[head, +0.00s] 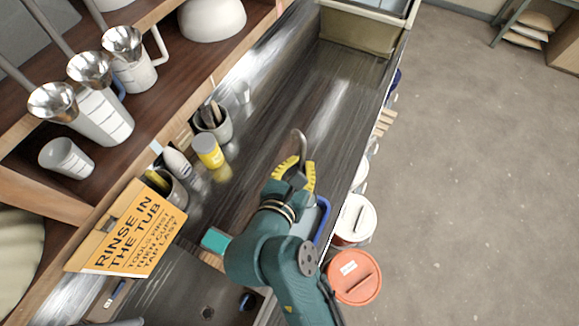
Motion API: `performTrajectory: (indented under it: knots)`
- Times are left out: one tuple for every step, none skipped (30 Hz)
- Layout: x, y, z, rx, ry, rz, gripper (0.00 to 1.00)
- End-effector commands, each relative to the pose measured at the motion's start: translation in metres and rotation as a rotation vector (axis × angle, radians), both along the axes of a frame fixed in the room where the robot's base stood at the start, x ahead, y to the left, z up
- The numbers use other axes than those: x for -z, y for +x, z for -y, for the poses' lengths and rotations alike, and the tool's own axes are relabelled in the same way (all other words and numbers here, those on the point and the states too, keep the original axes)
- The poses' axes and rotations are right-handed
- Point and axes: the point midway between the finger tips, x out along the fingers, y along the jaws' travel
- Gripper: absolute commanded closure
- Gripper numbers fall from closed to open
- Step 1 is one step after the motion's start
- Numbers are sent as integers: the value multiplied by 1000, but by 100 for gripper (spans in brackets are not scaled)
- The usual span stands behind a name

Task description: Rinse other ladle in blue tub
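My gripper (297,174), with yellow fingertips, is over the dark counter near its right edge. Its fingers are closed around a grey metal handle with a hooked end (300,138), which appears to be a ladle's. The ladle's bowl is hidden by the gripper and arm. A blue tub (324,218) shows only as a strip of blue rim just right of my wrist. My arm hides most of it, so its contents cannot be seen.
An orange sign (131,232) reads "RINSE IN THE TUB". White-lidded (355,219) and orange-lidded (354,277) buckets stand right.

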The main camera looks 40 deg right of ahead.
Motion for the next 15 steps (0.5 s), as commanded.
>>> performTrajectory:
  knots:
    - [8,0,0,0,0,0,100]
    - [10,0,0,0,0,0,100]
    - [14,0,0,-1,0,0,100]
    - [16,0,0,-1,0,0,100]
    - [18,0,0,-1,0,0,100]
    - [21,0,0,-1,0,0,100]
    - [24,0,0,-1,0,0,100]
    - [26,0,0,-1,0,0,100]
    - [29,0,0,-1,0,0,100]
    - [31,0,0,-1,0,0,100]
    - [34,0,-1,-1,0,0,100]
    - [37,0,0,-1,0,0,100]
    - [39,0,-1,-1,0,0,100]
    - [41,0,-1,-1,0,0,100]
    - [40,1,-2,-4,-9,2,100]
